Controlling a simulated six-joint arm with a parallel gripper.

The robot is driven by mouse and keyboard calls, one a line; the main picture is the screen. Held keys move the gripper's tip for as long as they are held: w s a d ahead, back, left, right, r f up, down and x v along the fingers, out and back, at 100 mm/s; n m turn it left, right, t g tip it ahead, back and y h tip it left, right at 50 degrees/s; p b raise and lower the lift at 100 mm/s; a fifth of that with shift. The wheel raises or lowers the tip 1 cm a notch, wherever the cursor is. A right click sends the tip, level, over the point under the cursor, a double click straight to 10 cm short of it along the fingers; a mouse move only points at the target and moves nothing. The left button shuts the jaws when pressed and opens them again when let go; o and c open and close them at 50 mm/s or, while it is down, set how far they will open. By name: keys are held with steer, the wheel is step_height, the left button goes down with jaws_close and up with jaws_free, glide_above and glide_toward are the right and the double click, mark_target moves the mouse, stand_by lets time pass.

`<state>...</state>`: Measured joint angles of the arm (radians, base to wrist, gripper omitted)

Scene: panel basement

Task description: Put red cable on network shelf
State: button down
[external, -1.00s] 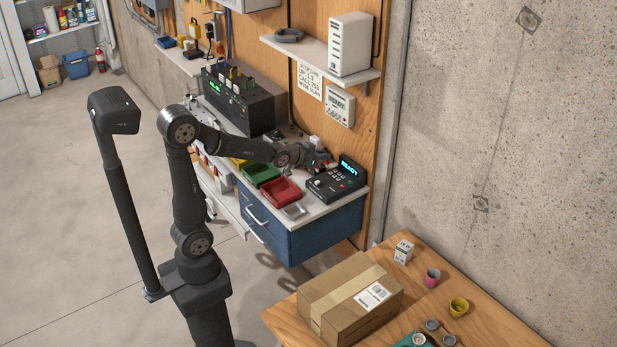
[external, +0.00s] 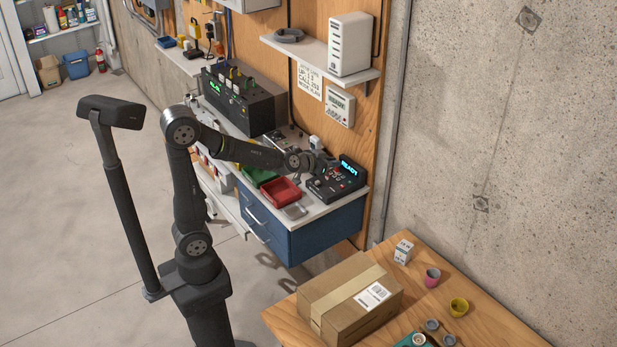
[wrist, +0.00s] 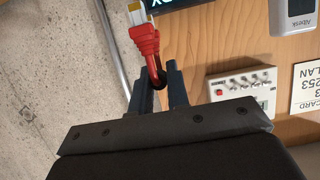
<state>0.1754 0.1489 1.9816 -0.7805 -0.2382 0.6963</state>
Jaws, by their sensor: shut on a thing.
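In the wrist view, my gripper (wrist: 160,88) is shut on the red cable (wrist: 147,42). The cable's red boot and pale plug stick out beyond the fingertips. In the external view, my gripper (external: 322,165) is above the right end of the workbench, close to the black keypad device with the lit display (external: 340,180); the cable is too small to make out there. A white wall shelf (external: 318,62), which may be the network shelf, is above and behind my gripper. It holds a white upright box (external: 350,44) and a dark coiled item (external: 288,35).
A red bin (external: 281,192) and a green bin (external: 258,177) stand on the bench beside my arm. A black patch unit (external: 243,98) stands at the back left. A white wall box (external: 340,105) hangs under the shelf. A cardboard box (external: 335,310) is on the front table.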

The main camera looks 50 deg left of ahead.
steer(key=shift+w+r, duration=0.15)
steer(key=shift+r, duration=0.1)
steer(key=a+r+n+g+y, duration=0.3)
steer(key=a+n+g+y, duration=0.3)
steer(key=a+n+y, duration=0.9)
steer(key=shift+s+a+f+n+g+h, duration=0.35)
steer(key=shift+a+f+g, duration=0.9)
steer(key=shift+a+f, duration=1.4)
steer(key=shift+s+a+f+n+g+h, duration=0.2)
steer(key=shift+s+a+f+n+g, duration=0.35)
steer(key=shift+a+f+g, duration=1.95)
steer(key=shift+s+a+f+n+g+h, duration=0.1)
steer(key=shift+s+a+f+n+h, duration=0.35)
steer(key=shift+a+f, duration=2.4)
steer(key=shift+w+a+r, duration=0.2)
steer(key=shift+a+r, duration=0.7)
steer(key=shift+a, duration=0.1)
